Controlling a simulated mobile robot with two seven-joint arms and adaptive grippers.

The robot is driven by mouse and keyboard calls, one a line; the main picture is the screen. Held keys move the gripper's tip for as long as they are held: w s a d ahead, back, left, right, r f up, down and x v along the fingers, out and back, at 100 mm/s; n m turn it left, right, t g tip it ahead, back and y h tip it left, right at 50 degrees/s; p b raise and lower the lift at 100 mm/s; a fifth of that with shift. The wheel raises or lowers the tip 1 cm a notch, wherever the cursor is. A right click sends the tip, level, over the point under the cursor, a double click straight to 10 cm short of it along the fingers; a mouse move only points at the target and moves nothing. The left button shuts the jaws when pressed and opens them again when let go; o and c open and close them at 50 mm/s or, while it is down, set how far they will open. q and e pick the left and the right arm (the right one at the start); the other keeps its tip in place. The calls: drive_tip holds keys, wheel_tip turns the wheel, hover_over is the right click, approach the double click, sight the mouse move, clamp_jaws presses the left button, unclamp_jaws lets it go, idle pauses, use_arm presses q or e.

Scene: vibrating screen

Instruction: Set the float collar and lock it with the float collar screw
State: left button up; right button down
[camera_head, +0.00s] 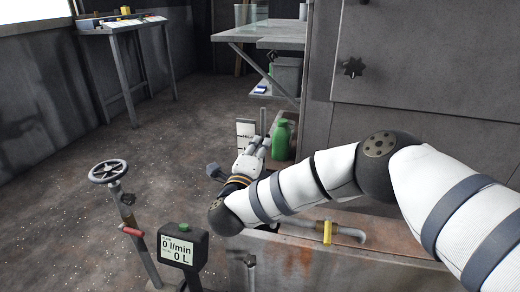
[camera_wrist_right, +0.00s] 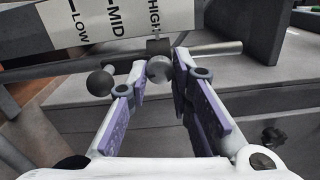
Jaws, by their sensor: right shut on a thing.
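My right gripper (camera_head: 257,143) reaches to a small upright scale plate (camera_head: 245,131) beside the tank. In the right wrist view the plate (camera_wrist_right: 115,24) reads LOW, MID and HIGH. A thin grey rod (camera_wrist_right: 215,48) crosses in front of it. The small float collar (camera_wrist_right: 155,46) sits on this rod near the HIGH mark. A round grey knob, seemingly the float collar screw (camera_wrist_right: 158,69), is between the fingertips of my right gripper (camera_wrist_right: 160,72), which is shut on it. Whether the collar is tight cannot be told. My left gripper is not in view.
A dark ball (camera_wrist_right: 99,83) is left of the fingers. A green bottle (camera_head: 281,139) stands close behind my right gripper. A flow meter (camera_head: 182,247) and a handwheel valve (camera_head: 108,172) stand at the front left. A grey cabinet (camera_head: 430,70) rises at the right.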

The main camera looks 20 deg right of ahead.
drive_tip(key=shift+a+r+m, duration=0.1)
drive_tip(key=shift+m, duration=0.4)
drive_tip(key=c, duration=1.4)
unclamp_jaws()
